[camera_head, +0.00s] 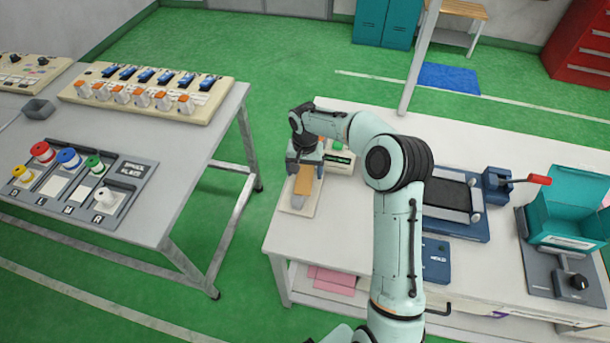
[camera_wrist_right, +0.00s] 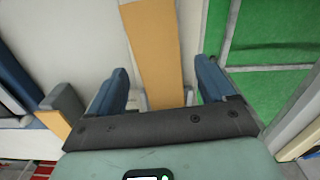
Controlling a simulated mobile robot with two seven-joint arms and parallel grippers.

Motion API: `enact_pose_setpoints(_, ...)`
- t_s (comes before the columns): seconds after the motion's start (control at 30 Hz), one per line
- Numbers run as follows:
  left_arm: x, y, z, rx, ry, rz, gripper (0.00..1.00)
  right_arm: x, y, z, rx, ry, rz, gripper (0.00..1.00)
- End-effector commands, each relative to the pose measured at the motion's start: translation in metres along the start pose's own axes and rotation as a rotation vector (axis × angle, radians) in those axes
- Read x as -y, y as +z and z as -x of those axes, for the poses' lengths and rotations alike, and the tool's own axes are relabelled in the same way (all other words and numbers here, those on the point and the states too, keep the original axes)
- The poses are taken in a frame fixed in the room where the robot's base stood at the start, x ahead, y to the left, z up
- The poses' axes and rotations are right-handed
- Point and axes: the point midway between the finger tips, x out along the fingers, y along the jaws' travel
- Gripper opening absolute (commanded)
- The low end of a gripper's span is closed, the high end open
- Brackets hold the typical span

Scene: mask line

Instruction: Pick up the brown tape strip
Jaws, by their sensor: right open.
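The brown tape strip (camera_head: 303,181) is a flat tan-brown strip over a pale board (camera_head: 313,203) at the left end of the right-hand table. In the right wrist view the strip (camera_wrist_right: 157,45) runs up from between the fingers to the top edge. My right gripper (camera_head: 304,168) is over the strip, pointing down, with its jaws open. In the wrist view its two blue-grey fingers (camera_wrist_right: 161,75) stand on either side of the strip, with a gap on each side. The strip's near end is partly hidden by the gripper body. My left gripper is not in view.
A small cream device (camera_head: 340,160) stands just right of the gripper. Farther right are a blue press (camera_head: 455,222) and a teal box (camera_head: 568,210). The left table (camera_head: 180,150) holds a spool rack (camera_head: 130,178), across a floor gap.

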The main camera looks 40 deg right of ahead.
Motion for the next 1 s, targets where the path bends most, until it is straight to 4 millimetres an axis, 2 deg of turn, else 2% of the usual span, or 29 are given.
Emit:
enact_pose_setpoints(0.07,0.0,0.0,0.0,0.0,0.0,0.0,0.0,0.0,0.0,0.0,0.0,0.0,0.0,0.83)
enact_pose_setpoints(0.1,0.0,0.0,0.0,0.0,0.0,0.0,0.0,0.0,0.0,0.0,0.0,0.0,0.0,0.8)
enact_pose_setpoints(0.27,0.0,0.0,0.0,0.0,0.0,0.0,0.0,0.0,0.0,0.001,0.0,0.0,0.0,0.28)
enact_pose_setpoints(0.3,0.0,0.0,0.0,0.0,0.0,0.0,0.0,0.0,0.0,0.001,0.0,0.0,0.0,0.24)
enact_pose_setpoints(0.6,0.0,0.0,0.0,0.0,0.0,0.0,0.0,0.0,0.0,0.001,0.0,0.0,0.001,0.23)
enact_pose_setpoints(0.73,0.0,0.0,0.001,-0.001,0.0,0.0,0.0,0.0,0.0,0.009,-0.001,0.0,0.0,0.23)
enact_pose_setpoints(0.87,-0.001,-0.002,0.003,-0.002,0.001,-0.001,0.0,0.001,-0.001,0.031,-0.004,-0.001,0.001,0.23)
enact_pose_setpoints(1.0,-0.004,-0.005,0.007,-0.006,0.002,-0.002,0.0,0.002,-0.001,0.069,-0.007,-0.003,0.001,0.23)
